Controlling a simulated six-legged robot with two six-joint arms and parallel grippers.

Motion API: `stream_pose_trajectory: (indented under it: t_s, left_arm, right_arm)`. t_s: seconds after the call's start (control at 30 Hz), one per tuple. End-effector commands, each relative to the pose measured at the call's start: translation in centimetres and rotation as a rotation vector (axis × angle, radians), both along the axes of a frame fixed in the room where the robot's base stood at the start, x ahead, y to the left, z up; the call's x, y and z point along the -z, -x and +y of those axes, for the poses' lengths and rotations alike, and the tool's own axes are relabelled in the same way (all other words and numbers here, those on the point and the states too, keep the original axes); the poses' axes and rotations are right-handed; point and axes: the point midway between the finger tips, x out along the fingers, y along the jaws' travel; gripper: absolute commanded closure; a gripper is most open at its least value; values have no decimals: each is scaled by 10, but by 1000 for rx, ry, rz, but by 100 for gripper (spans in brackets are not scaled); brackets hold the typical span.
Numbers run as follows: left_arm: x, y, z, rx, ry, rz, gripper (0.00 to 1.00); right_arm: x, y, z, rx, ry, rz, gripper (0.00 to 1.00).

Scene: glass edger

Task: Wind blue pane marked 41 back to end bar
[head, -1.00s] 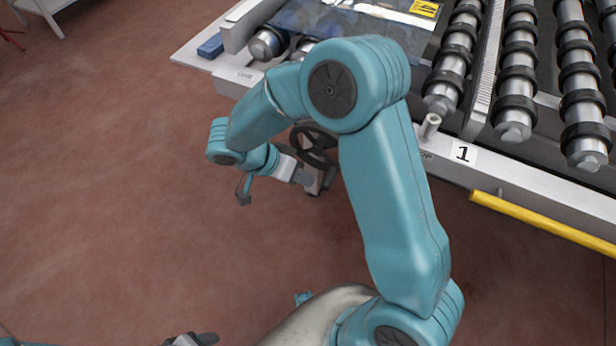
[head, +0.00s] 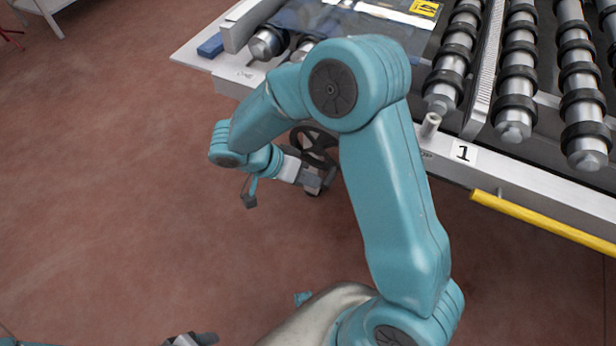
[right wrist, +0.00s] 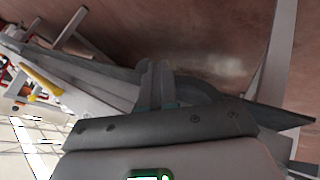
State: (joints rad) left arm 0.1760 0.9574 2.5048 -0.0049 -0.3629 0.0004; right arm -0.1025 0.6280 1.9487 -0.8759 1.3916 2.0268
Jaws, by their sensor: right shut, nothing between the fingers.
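The blue pane (head: 300,17) lies on the rollers at the top of the head view. Its yellow label (head: 424,8) is cut by the top edge, and I cannot read it surely. A black handwheel (head: 313,146) sits under the machine's front rail, partly hidden by my right arm. My right gripper (head: 318,184) is shut and empty, at the wheel's lower rim; I cannot tell whether it touches. My left gripper (head: 196,339) is cut off at the bottom edge, far from the wheel, and its jaws are unclear. The end bar cannot be surely made out.
The front rail (head: 540,200) carries a plate marked 1 (head: 464,153), and a yellow bar (head: 540,222) runs below it. Black-ringed rollers (head: 516,90) fill the right. A blue block (head: 211,46) sits at the rail's left end. The red floor (head: 110,190) at left is clear.

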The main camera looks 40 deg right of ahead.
Motion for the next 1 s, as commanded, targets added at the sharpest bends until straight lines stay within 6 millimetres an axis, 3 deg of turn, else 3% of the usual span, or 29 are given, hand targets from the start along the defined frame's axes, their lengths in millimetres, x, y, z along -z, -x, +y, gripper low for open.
stream_pose_trajectory:
  t_s: [0.57, 1.0]
  left_arm:
    - [9, 0, 0, 0, 0, 0, 42]
    - [23, 0, 0, 0, 0, 0, 42]
  right_arm:
    - [0, 5, -2, 1, 75, 179, 100]
    - [-4, 12, -5, 3, 75, 183, 100]
